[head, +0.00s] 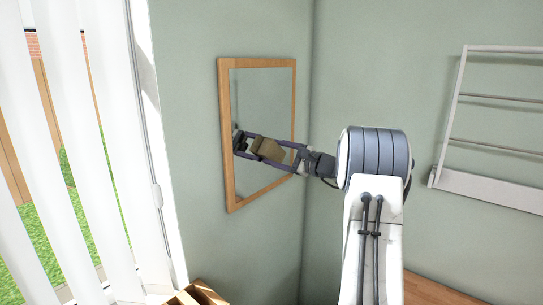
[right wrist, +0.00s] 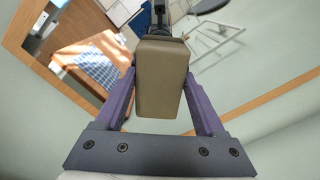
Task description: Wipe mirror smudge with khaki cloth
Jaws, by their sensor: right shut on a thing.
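The wood-framed mirror (head: 225,130) hangs on the green wall left of the room corner. My right gripper (head: 258,149) reaches in from the right, in front of the mirror glass. It is shut on the khaki cloth (head: 268,147), a folded block between its fingers. In the right wrist view the khaki cloth (right wrist: 160,78) sits between the two purple fingers, with the mirror's glass and its reflections behind it. The cloth is at or close to the glass; I cannot tell whether it touches. I cannot make out a smudge. My left gripper is not in view.
A white wall rack (head: 490,187) with rails is on the right wall. A window with white vertical blinds (head: 95,150) is at the left. A wooden box-like object (head: 196,293) stands at the bottom, below the mirror. The wall around the mirror is bare.

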